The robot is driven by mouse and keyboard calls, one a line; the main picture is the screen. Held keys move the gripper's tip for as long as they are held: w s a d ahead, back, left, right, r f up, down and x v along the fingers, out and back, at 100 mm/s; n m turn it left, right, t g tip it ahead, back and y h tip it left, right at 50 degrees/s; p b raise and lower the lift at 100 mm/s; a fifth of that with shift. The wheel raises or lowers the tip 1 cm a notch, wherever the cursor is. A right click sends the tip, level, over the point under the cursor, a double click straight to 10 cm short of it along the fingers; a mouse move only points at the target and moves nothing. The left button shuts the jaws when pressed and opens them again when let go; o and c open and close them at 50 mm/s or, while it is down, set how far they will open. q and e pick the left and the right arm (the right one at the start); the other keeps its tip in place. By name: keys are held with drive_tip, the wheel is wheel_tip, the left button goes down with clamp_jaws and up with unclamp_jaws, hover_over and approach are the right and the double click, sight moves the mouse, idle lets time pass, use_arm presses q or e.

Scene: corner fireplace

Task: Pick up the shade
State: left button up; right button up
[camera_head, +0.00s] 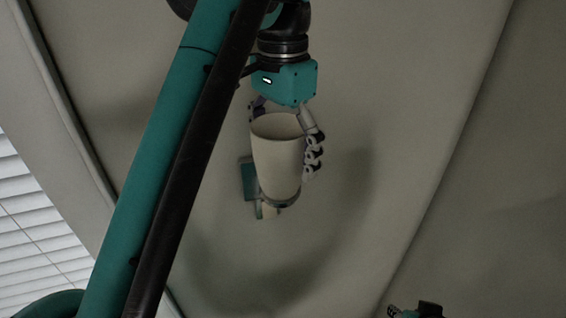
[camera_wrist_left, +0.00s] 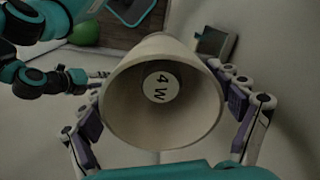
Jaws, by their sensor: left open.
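The shade (camera_head: 277,163) is a pale, tapered cup shape, wide end up, at a wall fitting in the head view. In the left wrist view the shade (camera_wrist_left: 122,108) shows its open mouth, with a round "4 W" label inside. My left gripper (camera_head: 284,135) is at the shade's wide end, a finger on either side. In the left wrist view its fingers (camera_wrist_left: 163,122) flank the shade, open; I cannot tell whether the pads touch it.
A teal bracket (camera_head: 248,180) is on the wall just behind the shade. White blinds (camera_head: 40,230) are at the left. A green round object (camera_wrist_left: 86,33) lies in the wrist view's background. The wall right of the shade is bare.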

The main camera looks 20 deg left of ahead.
use_arm(q)
drive_tip(key=shift+f, duration=0.55)
drive_tip(key=shift+s+a+f, duration=0.25)
drive_tip(key=shift+a+f, duration=0.1)
drive_tip(key=shift+w+d, duration=0.15)
drive_tip(key=shift+d, duration=0.1)
drive_tip(key=c, duration=1.6)
drive_tip(key=shift+o, duration=0.2)
drive_tip(key=shift+r, duration=0.1)
